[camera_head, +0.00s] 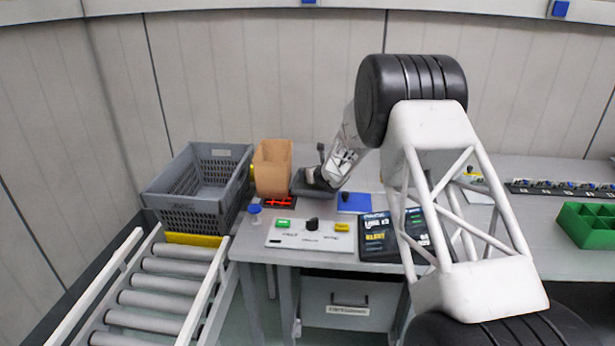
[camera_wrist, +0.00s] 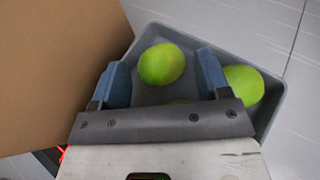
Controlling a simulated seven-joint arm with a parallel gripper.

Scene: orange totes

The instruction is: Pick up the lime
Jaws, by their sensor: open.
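A green lime (camera_wrist: 161,64) lies in a grey tray (camera_wrist: 265,122), between and slightly ahead of my gripper's two blue fingers in the wrist view. A second lime (camera_wrist: 243,86) lies just right of the right finger, partly hidden by it. My gripper (camera_wrist: 162,66) is open, with no contact on the lime visible. In the head view my gripper (camera_head: 318,178) is low over the tray (camera_head: 306,188); no limes can be made out there.
An orange-brown tote (camera_wrist: 50,60) stands close on the left of the tray; the head view shows it too (camera_head: 272,170). A grey crate (camera_head: 185,214) stands further left by a roller conveyor (camera_head: 160,283). A button panel (camera_head: 310,236) and blue box (camera_head: 354,203) lie in front.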

